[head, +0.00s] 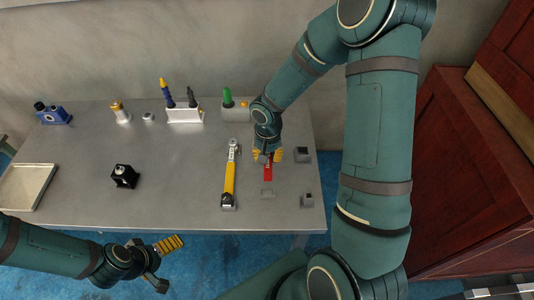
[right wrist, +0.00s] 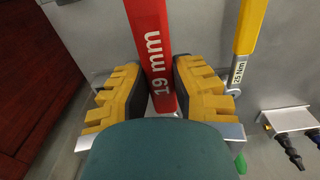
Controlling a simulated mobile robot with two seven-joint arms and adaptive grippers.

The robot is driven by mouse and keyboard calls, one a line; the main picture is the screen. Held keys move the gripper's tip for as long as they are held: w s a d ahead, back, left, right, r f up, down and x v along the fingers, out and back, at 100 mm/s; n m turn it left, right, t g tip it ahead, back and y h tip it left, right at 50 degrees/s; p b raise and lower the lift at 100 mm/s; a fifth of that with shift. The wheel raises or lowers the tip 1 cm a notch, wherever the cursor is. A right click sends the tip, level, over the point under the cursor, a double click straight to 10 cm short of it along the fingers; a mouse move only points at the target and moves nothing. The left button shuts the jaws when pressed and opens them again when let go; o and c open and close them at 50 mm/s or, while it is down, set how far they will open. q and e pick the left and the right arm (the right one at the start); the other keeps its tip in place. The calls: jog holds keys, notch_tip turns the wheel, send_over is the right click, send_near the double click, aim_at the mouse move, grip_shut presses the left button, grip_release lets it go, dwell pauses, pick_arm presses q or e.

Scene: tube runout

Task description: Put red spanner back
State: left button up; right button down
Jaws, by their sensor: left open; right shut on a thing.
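The red spanner (head: 268,173), marked "19 mm", is in the right part of the grey table. My right gripper (head: 267,155) is shut on it; in the right wrist view the spanner (right wrist: 153,50) runs between the two yellow-padded fingers (right wrist: 160,95). Its far end lies outside the wrist view and part is hidden by the gripper. I cannot tell whether it touches the table. A small grey holder (head: 267,193) stands just in front of its near end. My left gripper (head: 162,265) is open and empty, off the table's front edge.
A yellow-handled torque wrench (head: 229,180) lies just left of the spanner. Grey blocks (head: 303,156) (head: 306,200) stand to its right. A white rack (head: 184,115) with drivers is at the back. A black block (head: 125,176) and tray (head: 25,187) are left; mid-table is clear.

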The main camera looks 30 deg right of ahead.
jog(key=shift+w+f, duration=0.1)
jog(key=shift+f+b, duration=0.15)
jog(key=shift+b, duration=0.4)
notch_tip(320, 180, down, 5)
jog(key=b, duration=0.5)
jog(key=shift+f, duration=0.1)
jog(key=shift+f+b, duration=0.7)
jog(key=shift+b, duration=0.2)
jog(key=shift+f+b, duration=1.05)
jog(key=shift+b, duration=0.1)
jog(key=shift+c, duration=1.4)
grip_release()
jog(key=shift+r, duration=0.15)
